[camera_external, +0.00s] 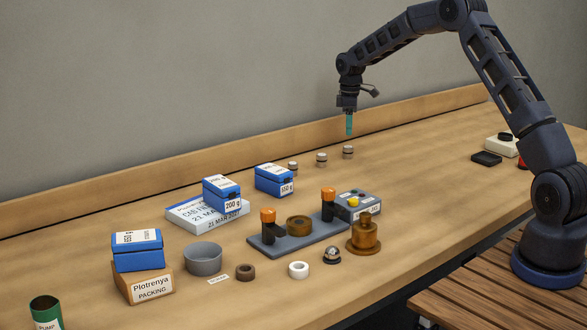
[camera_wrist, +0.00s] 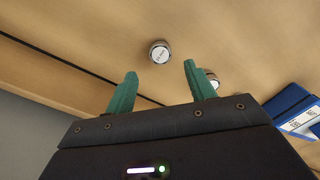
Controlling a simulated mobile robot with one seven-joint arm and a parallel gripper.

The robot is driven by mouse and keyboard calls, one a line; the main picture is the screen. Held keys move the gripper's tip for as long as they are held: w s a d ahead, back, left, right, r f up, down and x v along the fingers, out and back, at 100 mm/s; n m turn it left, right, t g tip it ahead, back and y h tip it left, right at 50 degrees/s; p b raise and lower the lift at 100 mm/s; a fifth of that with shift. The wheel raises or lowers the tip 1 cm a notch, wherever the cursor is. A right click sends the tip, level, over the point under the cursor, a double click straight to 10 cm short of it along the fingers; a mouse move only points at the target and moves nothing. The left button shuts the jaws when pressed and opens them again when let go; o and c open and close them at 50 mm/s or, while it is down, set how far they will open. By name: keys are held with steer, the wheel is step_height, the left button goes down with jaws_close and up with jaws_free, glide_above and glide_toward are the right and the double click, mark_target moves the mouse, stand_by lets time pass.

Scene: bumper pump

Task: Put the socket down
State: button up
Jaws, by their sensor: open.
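Three small dark round pieces with pale tops stand in a row at the back of the bench; they look like sockets, though their labels are too small to read. The rightmost socket (camera_external: 347,152) stands upright just below my gripper (camera_external: 349,129). In the wrist view this socket (camera_wrist: 160,51) shows its silver top beyond and between the two green fingertips, apart from both. My gripper (camera_wrist: 160,70) is open and empty. The middle socket (camera_external: 321,159) and left socket (camera_external: 293,166) stand to the left. Another socket (camera_wrist: 212,77) is partly hidden behind the right finger.
A grey fixture plate (camera_external: 300,241) with two orange-topped posts sits mid-bench, beside a button box (camera_external: 358,203) and brass part (camera_external: 364,236). A wooden ledge (camera_external: 420,108) runs behind.

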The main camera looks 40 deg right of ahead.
steer(key=s+a+r+m+t, duration=0.1)
steer(key=s+a+r+m, duration=0.15)
steer(key=s+r, duration=1)
steer(key=s+a+r+m+t, duration=0.1)
steer(key=s+a+r, duration=0.3)
steer(key=s+r, duration=0.85)
steer(key=s+a+r+m+t, duration=0.1)
steer(key=s+r, duration=0.1)
steer(key=s, duration=0.7)
steer(key=s+a+r+m, duration=0.1)
steer(key=s+r+m, duration=0.1)
steer(key=s, duration=0.7)
steer(key=s+f+m, duration=0.1)
steer(key=s+f, duration=0.1)
steer(key=s, duration=0.6)
steer(key=s+a+f+m+t, duration=0.1)
steer(key=s+f, duration=0.2)
steer(key=s, duration=0.6)
steer(key=shift+t, duration=0.3)
steer(key=shift+m, duration=0.25)
